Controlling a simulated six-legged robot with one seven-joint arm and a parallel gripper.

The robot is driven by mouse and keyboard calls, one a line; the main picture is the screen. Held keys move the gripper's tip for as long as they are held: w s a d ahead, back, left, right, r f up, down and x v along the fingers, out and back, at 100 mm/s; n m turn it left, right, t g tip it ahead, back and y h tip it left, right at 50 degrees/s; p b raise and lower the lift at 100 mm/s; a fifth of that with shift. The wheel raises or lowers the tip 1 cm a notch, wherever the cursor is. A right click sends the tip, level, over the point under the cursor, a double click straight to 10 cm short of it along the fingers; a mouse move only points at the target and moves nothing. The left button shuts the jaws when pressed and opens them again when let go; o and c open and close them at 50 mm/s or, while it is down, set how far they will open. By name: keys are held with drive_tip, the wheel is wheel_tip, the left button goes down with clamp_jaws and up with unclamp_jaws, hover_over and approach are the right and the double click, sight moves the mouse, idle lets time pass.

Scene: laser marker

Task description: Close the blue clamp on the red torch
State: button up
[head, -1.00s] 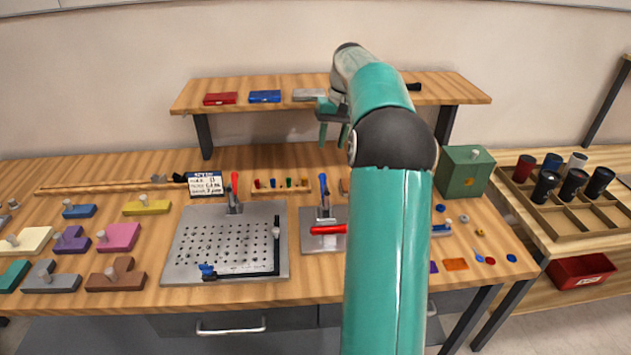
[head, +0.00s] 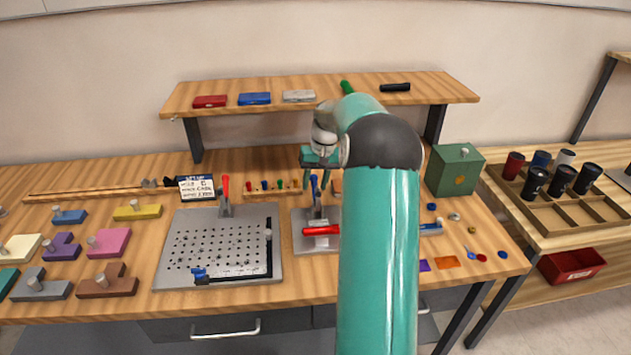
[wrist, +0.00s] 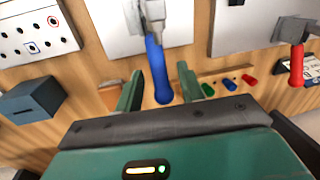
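The blue clamp has an upright blue handle (head: 314,184) on a grey metal plate (head: 303,238) on the workbench. The red torch (head: 321,230) lies across the front of that plate, partly behind my arm at its right end. My gripper (head: 309,182) is low at the blue handle. In the wrist view, my gripper (wrist: 158,78) is open, with one green finger on each side of the blue handle (wrist: 157,68). I cannot tell whether either finger touches it. The torch is not clearly seen in the wrist view.
A perforated plate (head: 190,265) with a red-handled clamp (head: 225,187) stands to the left. A small rack of coloured pieces (head: 268,190) sits behind. A green box (head: 455,170) is to the right. A raised shelf (head: 330,92) spans the back.

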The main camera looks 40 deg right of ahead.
sight(313, 186)
clamp_jaws()
drive_tip(key=shift+r, duration=0.1)
idle(0.3)
drive_tip(key=t+h, duration=0.1)
drive_tip(key=s+r+t, duration=0.1)
drive_tip(key=shift+s+a+r+t+h, duration=0.1)
drive_tip(key=shift+a+t+h, duration=0.2)
drive_tip(key=shift+a+h, duration=0.1)
drive_tip(key=shift+s+a+r+n+t+h, duration=0.15)
drive_tip(key=shift+s+a+r+t+h, duration=0.1)
drive_tip(key=shift+s+t+h, duration=0.4)
drive_tip(key=shift+s+a+r+n+t+h, duration=0.2)
drive_tip(key=shift+t+h, duration=0.25)
drive_tip(key=shift+t, duration=0.5)
drive_tip(key=shift+r, duration=0.1)
